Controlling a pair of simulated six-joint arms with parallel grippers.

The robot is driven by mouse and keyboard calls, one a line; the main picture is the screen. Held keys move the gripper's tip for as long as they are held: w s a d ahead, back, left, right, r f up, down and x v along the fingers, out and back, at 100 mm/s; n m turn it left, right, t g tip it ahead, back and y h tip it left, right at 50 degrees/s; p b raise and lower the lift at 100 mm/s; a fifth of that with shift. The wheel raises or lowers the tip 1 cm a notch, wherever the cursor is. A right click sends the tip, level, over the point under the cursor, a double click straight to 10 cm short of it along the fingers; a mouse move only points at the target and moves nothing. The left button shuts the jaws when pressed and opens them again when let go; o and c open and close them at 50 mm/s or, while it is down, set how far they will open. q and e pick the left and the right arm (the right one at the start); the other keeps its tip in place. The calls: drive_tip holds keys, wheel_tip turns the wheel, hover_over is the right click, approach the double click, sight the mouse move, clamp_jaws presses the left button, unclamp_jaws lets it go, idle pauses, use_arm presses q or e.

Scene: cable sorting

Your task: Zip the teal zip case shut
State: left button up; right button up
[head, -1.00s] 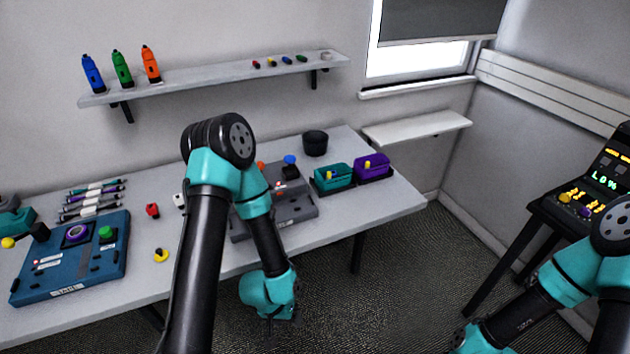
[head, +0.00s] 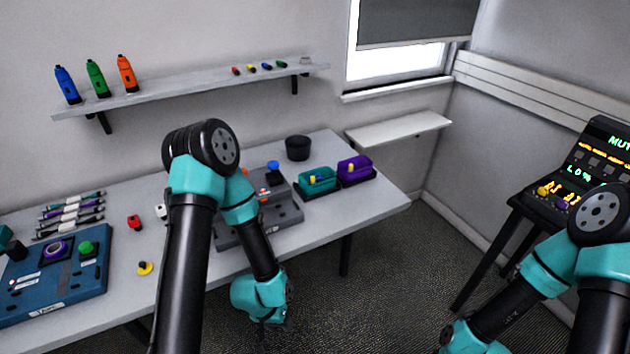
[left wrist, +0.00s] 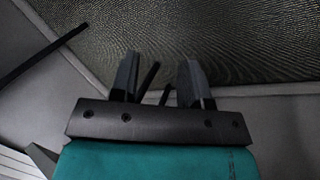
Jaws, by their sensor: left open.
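The teal zip case (head: 318,181) sits in a dark tray near the right end of the table. My left gripper (head: 263,325) hangs low in front of the table's front edge, well apart from the case. The left wrist view shows its two fingers (left wrist: 158,75) apart with nothing between them, over dark carpet. My right arm comes in at the lower right; its fingers are outside the picture.
A purple case (head: 354,168) stands just right of the teal one. A black cup (head: 298,148) is behind them. A grey device (head: 283,212) is left of the cases, partly hidden by my left arm. A dark console (head: 590,165) stands at far right.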

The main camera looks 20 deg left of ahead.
sight(313, 177)
use_arm(q)
drive_tip(key=w+d+r+m+g+y, duration=0.1)
drive_tip(key=w+d+r+m+g, duration=0.1)
drive_tip(key=w+d+r+m, duration=0.35)
drive_tip(key=w+d+r+m+g+y, duration=0.2)
drive_tip(key=w+r+m, duration=0.55)
drive_tip(key=r, duration=0.25)
drive_tip(key=w+a+r+n+t, duration=0.4)
drive_tip(key=w+r, duration=0.5)
drive_tip(key=r, duration=0.4)
drive_tip(key=w+a+r+n+t, duration=0.4)
drive_tip(key=w+r+n, duration=0.3)
drive_tip(key=r, duration=0.6)
drive_tip(key=w+a, duration=0.1)
drive_tip(key=w, duration=0.1)
drive_tip(key=shift+w+n+y, duration=0.3)
drive_tip(key=shift+w+y, duration=0.05)
drive_tip(key=shift+y, duration=0.05)
drive_tip(key=x, duration=1.7)
drive_tip(key=shift+a+f, duration=0.1)
drive_tip(key=shift+f, duration=0.2)
